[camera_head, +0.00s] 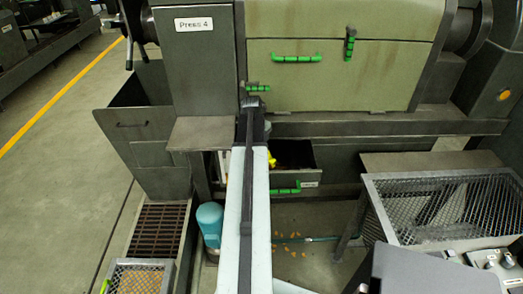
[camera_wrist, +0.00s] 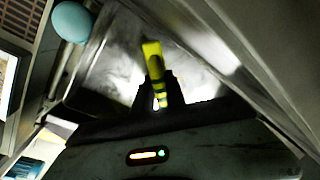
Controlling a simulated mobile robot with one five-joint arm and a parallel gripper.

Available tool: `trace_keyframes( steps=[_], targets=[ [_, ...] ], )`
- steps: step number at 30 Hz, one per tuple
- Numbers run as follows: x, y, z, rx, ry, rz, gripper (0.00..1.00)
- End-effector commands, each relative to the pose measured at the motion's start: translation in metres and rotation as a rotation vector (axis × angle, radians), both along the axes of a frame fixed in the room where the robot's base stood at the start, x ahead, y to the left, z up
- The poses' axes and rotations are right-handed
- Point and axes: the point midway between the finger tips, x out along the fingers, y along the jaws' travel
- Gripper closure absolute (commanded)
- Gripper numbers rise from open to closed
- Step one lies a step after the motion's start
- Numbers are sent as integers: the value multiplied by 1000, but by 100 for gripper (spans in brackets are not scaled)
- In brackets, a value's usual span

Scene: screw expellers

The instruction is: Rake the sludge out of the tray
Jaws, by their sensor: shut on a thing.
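The tray (camera_head: 320,158) is a dark, drawer-like box pulled out under the press, with a green handle (camera_head: 285,190) and a small white label on its front. In the wrist view, my gripper (camera_wrist: 158,92) is shut on a yellow tool handle with dark bands (camera_wrist: 152,58), over a grey metal trough. A bit of yellow (camera_head: 271,158) shows beside my arm at the tray in the head view. The tool's working end is hidden, and my arm covers the tray's left part.
The press (camera_head: 345,72) stands above and behind the tray, with green handles. A teal canister (camera_head: 210,218) stands on the floor left of my arm. A mesh basket (camera_head: 440,205) is at the right. Orange crumbs (camera_head: 285,248) lie on the floor in front.

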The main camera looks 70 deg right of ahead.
Motion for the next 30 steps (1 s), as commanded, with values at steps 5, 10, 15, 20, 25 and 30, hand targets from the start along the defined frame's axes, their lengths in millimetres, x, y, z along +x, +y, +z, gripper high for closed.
trace_keyframes(
  steps=[5, 10, 15, 20, 25, 30],
  targets=[
    [0, 0, 28, 0, 0, 0, 100],
    [0, 0, 35, 0, 0, 0, 100],
    [0, 0, 33, 0, 0, 0, 100],
    [0, 0, 40, 0, 0, 0, 100],
    [0, 0, 61, 0, 0, 0, 100],
    [0, 0, 64, 0, 0, 0, 100]
  ],
)
